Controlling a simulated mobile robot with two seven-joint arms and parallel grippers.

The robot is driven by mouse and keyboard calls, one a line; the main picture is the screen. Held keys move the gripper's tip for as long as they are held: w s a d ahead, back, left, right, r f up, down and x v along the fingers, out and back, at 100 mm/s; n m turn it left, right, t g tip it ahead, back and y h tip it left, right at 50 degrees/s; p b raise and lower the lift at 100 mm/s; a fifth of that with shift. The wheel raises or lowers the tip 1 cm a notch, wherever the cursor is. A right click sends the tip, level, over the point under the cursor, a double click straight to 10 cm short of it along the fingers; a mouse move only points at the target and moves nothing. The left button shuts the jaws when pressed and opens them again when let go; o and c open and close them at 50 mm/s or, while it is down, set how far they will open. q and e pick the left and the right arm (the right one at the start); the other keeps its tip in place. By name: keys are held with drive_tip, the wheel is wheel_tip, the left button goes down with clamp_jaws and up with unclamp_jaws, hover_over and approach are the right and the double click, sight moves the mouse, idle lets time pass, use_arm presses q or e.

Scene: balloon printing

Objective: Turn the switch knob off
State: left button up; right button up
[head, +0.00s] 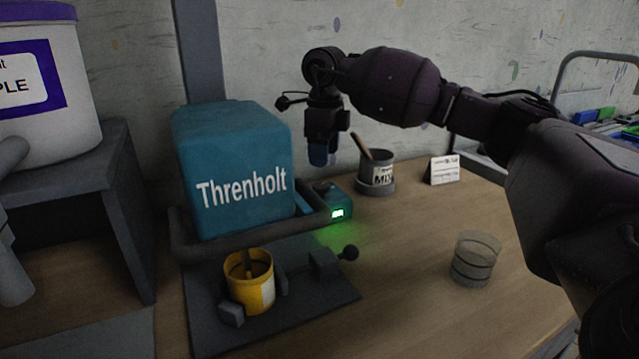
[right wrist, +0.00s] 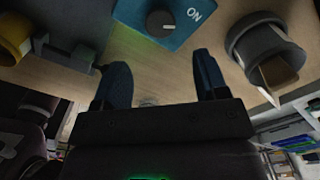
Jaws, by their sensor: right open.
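The switch knob (right wrist: 160,23) is a dark round dial with a small white mark, on top of a teal box (right wrist: 178,40) with the white word ON beside it. In the head view the teal switch box (head: 343,200) has a lit green display on its front. My right gripper (head: 322,157) hangs fingers-down above and slightly behind the box. In the right wrist view, the right gripper's two blue fingertips (right wrist: 162,78) are spread apart with nothing between them, and the knob lies beyond them, untouched. My left gripper is not in view.
The large teal Threnholt block (head: 235,170) stands left of the switch box. A dark mix cup (head: 377,172) with a stick stands close on the right. A yellow pot (head: 250,282) sits in front, and a clear ringed cup (head: 474,260) at right. Bare tabletop lies between.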

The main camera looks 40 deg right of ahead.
sight(323, 186)
wheel_tip(323, 186, down, 6)
drive_tip(key=shift+w+f+b, duration=0.1)
drive_tip(key=shift+f+b, duration=0.05)
drive_tip(key=shift+b, duration=0.35)
drive_tip(key=shift+f, duration=0.6)
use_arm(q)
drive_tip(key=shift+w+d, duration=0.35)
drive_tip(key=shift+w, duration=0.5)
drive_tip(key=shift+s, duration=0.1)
use_arm(e)
drive_tip(key=shift+c, duration=0.8)
drive_tip(key=c, duration=0.8)
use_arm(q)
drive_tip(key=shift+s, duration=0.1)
